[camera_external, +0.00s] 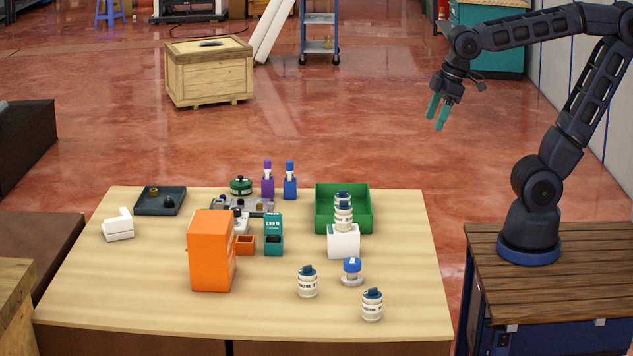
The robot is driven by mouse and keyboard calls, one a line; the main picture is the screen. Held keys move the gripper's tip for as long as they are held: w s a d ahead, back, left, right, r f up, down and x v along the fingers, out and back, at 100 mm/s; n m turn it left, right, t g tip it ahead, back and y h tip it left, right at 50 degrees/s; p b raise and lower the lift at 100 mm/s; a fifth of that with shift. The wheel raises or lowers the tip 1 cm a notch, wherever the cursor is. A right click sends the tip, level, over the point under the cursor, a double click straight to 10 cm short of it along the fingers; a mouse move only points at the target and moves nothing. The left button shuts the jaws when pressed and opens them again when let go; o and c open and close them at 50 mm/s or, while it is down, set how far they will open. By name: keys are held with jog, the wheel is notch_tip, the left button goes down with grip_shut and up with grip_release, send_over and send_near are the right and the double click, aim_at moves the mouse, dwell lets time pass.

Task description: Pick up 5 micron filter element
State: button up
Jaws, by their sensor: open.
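White canisters with dark blue-grey caps and printed bands stand on the table. One canister (307,283) is near the front middle, and another canister (372,305) is at the front right. A further canister shape (343,216), perhaps two in line, shows above a white block (343,241). The print is too small to read, so I cannot tell which is the 5 micron filter element. My gripper (435,121) has teal fingers, is open and empty, and hangs in the air beyond the table's back right, apart from everything.
A blue-topped part on a pale round base (351,278) stands between the two front canisters. A tall orange box (211,252), a green tray (329,195), a dark tray (150,209) and purple and blue bottles (290,187) stand around. The table's right edge (415,270) is clear.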

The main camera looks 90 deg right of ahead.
jog(key=w+a+n+g, duration=0.1)
jog(key=w+a+n, duration=0.2)
jog(key=w+a, duration=0.6)
jog(key=n+g, duration=0.3)
jog(key=n, duration=0.7)
send_over(307, 272)
jog(key=f, duration=1.6)
jog(key=shift+s+d, duration=0.2)
jog(key=shift+s, duration=0.05)
notch_tip(307, 272, down, 6)
jog(key=shift+r, duration=0.1)
jog(key=shift+w+d+f, duration=0.15)
jog(key=shift+f, duration=2.45)
jog(key=shift+c, duration=0.4)
jog(key=c, duration=1)
